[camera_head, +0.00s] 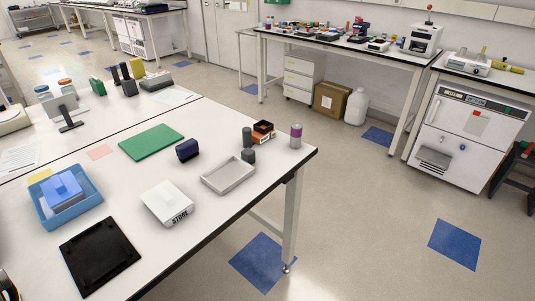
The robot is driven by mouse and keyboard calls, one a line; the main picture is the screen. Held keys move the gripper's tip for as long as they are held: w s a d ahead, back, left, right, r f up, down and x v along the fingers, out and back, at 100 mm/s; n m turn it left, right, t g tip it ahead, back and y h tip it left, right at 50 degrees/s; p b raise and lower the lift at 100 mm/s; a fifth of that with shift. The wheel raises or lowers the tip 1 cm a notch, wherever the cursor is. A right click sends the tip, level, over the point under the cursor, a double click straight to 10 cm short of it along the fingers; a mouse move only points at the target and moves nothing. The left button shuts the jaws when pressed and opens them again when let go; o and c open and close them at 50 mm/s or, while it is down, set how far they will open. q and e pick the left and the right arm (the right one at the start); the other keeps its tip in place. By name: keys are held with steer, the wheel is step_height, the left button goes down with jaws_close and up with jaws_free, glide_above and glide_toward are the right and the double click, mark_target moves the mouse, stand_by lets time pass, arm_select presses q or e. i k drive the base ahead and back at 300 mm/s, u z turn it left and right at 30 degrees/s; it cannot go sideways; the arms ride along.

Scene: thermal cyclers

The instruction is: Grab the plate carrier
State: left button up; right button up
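I see no thing that is plainly marked as the plate carrier, and cannot tell which one it is. On the near white table, a blue tray (86,207) at the left holds a blue and white item (62,188). A flat black square plate (100,258) lies at the front. An empty shallow grey-white tray (229,176) lies near the right edge.
A white box marked "STORE" (167,203), a green mat (151,142), a dark blue block (188,150), dark cylinders and a purple-topped bottle (295,136) also stand on the table. Bare white surface lies between them. The floor to the right is open. Benches line the back.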

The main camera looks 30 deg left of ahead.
mark_target(224, 176)
steer(key=u, duration=0.5)
steer(key=i, duration=1)
steer(key=u, duration=0.8)
